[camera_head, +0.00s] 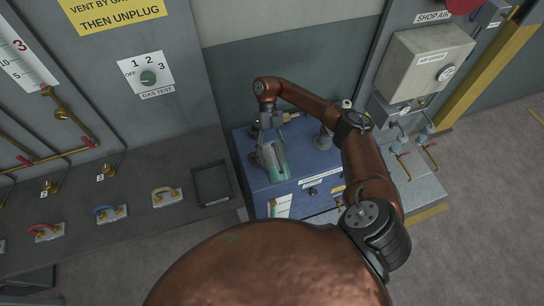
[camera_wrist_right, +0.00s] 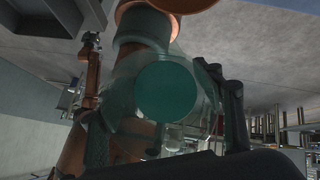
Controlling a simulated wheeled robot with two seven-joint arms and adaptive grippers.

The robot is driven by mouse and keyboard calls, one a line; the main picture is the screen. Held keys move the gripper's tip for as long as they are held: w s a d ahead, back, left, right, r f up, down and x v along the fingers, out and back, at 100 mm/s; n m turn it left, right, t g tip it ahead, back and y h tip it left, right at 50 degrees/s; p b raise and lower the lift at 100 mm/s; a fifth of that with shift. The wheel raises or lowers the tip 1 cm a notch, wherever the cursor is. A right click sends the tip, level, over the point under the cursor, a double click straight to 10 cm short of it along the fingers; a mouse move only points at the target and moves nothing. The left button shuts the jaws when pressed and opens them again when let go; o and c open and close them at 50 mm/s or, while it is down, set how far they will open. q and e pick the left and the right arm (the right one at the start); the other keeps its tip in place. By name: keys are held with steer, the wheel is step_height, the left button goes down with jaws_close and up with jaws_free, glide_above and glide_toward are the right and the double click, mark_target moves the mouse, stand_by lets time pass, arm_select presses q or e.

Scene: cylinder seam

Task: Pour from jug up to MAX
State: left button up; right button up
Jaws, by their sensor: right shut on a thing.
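My right gripper (camera_head: 267,142) is shut on a clear jug (camera_head: 273,160) holding teal liquid, over the left part of a blue cabinet (camera_head: 318,160). In the right wrist view the jug (camera_wrist_right: 208,112) is close up, with a round teal face of liquid (camera_wrist_right: 165,92) and a dark finger (camera_wrist_right: 236,115) beside it. I cannot tell whether the jug touches the cabinet top or how far it tilts. No MAX mark is readable. A white card with a teal band (camera_head: 281,206) is on the cabinet front. My left gripper is out of view.
A grey bench with coloured handles (camera_head: 108,212) and an empty dark tray (camera_head: 212,183) stands left of the cabinet. A beige box with a gauge (camera_head: 425,65) and red-handled valves (camera_head: 402,155) are at the right. A dial panel (camera_head: 147,76) is on the wall.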

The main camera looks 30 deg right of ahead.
mark_target(271, 143)
steer(key=shift+r+t+h+p, duration=0.4)
steer(key=shift+r+t+p, duration=0.95)
steer(key=shift+p, duration=1.2)
steer(key=t+p, duration=0.1)
steer(key=p, duration=0.1)
steer(key=r+t+p, duration=0.1)
steer(key=t, duration=0.1)
steer(key=shift+r+n+t+h+p, duration=0.25)
steer(key=shift+r+n+h+p, duration=0.05)
steer(key=shift+h+p, duration=0.1)
steer(key=t, duration=0.1)
steer(key=w+t+b, duration=0.1)
steer(key=t, duration=0.1)
steer(key=shift+d+r+h, duration=0.15)
steer(key=shift+r+h, duration=0.2)
steer(key=shift+h, duration=0.05)
steer(key=shift+w+r+t+b, duration=0.45)
steer(key=shift+w+t+b, duration=0.05)
steer(key=shift+t+b, duration=0.55)
steer(key=shift+w+d+r+t+h+b, duration=0.1)
steer(key=shift+w+r+t+h+b, duration=0.25)
steer(key=shift+t, duration=0.2)
steer(key=shift+s+n, duration=0.15)
steer(key=shift+n, duration=0.15)
